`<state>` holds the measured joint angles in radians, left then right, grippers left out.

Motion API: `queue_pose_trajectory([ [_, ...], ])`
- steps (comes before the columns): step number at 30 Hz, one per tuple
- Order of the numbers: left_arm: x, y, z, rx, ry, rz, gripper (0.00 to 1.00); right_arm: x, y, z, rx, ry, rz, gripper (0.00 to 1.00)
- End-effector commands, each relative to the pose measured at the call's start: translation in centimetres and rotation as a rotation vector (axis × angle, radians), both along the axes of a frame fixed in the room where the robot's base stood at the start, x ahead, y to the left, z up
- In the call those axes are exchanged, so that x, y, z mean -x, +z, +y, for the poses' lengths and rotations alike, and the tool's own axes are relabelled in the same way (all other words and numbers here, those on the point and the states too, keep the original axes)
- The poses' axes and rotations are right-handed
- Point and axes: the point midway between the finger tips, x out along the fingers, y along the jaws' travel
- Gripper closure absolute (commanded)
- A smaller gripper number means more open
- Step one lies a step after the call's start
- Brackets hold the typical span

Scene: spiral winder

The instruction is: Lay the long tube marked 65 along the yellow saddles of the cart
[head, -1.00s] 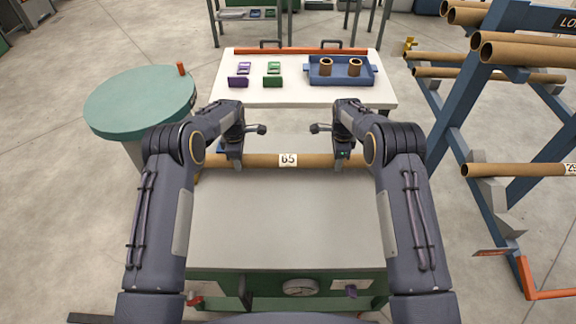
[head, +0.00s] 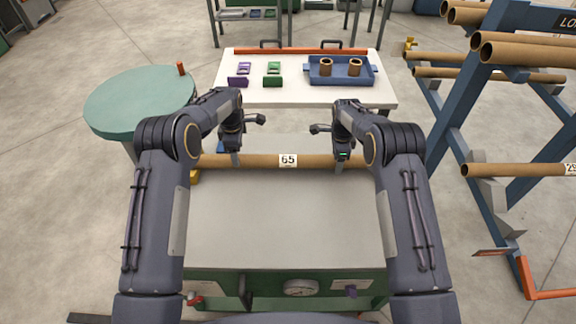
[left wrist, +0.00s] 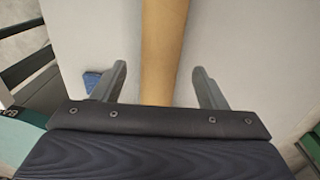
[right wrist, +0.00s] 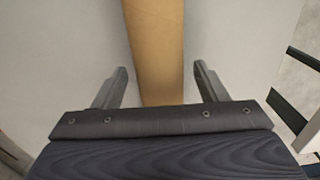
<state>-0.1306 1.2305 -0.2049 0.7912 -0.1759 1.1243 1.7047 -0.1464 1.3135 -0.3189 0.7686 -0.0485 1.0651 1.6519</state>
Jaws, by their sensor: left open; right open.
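The long brown tube marked 65 (head: 262,160) lies crosswise at the far part of a grey-topped unit (head: 285,215). A yellow saddle (head: 195,177) shows just below the tube's left end; its contact with the tube is unclear, and no other saddle shows clearly. My left gripper (head: 235,159) is open over the tube, left of the label. In the left wrist view the tube (left wrist: 163,50) runs between its spread fingers, apart from both. My right gripper (head: 341,164) is open over the tube, right of the label. In the right wrist view the tube (right wrist: 158,50) passes between its open fingers.
A white table (head: 300,97) behind holds a blue tray (head: 341,79) with two short tubes, and green and purple brackets. A round green-topped stand (head: 140,100) is at left. A blue rack (head: 460,90) with several tubes stands at right.

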Motion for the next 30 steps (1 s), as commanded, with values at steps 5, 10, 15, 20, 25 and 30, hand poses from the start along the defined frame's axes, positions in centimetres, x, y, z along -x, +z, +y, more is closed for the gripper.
queue_pose_trajectory([
  [5,0.1,4.1,-0.1,0.001,-0.001,-0.003,0.34,0.0,0.0,0.0,0.0,0.0,0.0,0.34],
  [10,0.2,6.5,0.0,0.0,-0.001,-0.002,0.34,0.0,0.0,0.0,0.0,0.0,0.0,0.34],
  [15,0.2,7.6,0.0,0.0,-0.001,-0.001,0.34,0.0,0.3,0.0,0.0,0.0,-0.001,0.34],
  [20,0.2,7.7,0.0,0.001,-0.001,0.0,0.34,0.0,2.5,0.0,0.0,0.0,-0.004,0.34],
  [25,0.2,7.6,0.0,0.001,-0.001,0.0,0.34,0.1,6.2,0.0,0.0,0.0,-0.004,0.34],
  [30,0.2,7.6,0.0,0.001,-0.001,0.0,0.34,0.2,9.4,0.0,0.0,0.0,-0.003,0.34],
])
